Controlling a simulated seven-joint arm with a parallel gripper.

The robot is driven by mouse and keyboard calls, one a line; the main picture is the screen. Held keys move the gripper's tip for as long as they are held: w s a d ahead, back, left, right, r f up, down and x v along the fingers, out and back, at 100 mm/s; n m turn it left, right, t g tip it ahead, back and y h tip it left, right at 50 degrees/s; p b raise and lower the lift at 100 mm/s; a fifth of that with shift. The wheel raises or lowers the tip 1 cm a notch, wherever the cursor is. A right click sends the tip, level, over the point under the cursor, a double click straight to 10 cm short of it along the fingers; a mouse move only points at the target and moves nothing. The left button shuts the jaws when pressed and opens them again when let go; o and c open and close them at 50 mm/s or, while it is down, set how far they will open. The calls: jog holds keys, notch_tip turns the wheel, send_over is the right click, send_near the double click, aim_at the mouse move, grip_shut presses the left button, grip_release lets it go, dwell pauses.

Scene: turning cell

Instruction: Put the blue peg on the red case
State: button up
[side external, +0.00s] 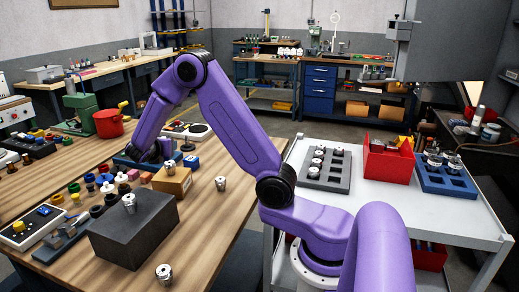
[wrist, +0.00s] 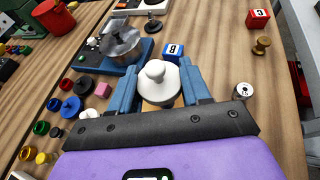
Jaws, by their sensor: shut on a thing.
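My gripper (wrist: 160,88) has its blue fingers on both sides of a white round-topped piece (wrist: 158,74) and is shut on it. In the side view my gripper (side external: 150,160) is low over the wooden bench, partly hidden by my own arm. A dark blue round peg (wrist: 70,107) stands on the bench to the left of my gripper, apart from it; blue pieces also show in the side view (side external: 89,178). A red open case (side external: 389,162) stands on the white cart at the right, away from my gripper.
A tan box (side external: 172,181) and a dark block (side external: 134,226) stand near my gripper. A blue-based metal device (wrist: 121,45) and a numbered blue cube (wrist: 173,50) lie beyond it. Grey (side external: 328,168) and blue (side external: 445,180) trays flank the red case.

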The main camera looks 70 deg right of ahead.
jog(key=s+d+r+m+g+y, duration=0.1)
jog(key=s+d+m+g, duration=0.45)
jog(key=s+d, duration=0.75)
jog(key=s+d+r+m+g, duration=0.2)
jog(key=s+d+m+g, duration=0.35)
jog(key=s+d, duration=0.8)
jog(key=shift+n+g+y, duration=0.3)
jog(key=shift+g, duration=0.2)
jog(key=w+d+f, duration=0.2)
jog(key=d+f, duration=0.1)
jog(key=w+d+f, duration=0.2)
jog(key=d+f, duration=0.1)
jog(key=d, duration=0.1)
jog(key=w+d+f, duration=0.2)
jog(key=d+f, duration=0.1)
jog(key=shift+w+d+f, duration=0.2)
jog(key=shift+w+d, duration=0.1)
jog(key=shift+d, duration=0.1)
jog(key=shift+w+d+f, duration=0.1)
jog(key=shift+d+f, duration=0.05)
jog(key=shift+f, duration=0.5)
jog(key=shift+d+f, duration=0.1)
jog(key=shift+f, duration=1.1)
jog(key=shift+f, duration=0.1)
jog(key=o, duration=1.2)
jog(key=shift+f, duration=0.1)
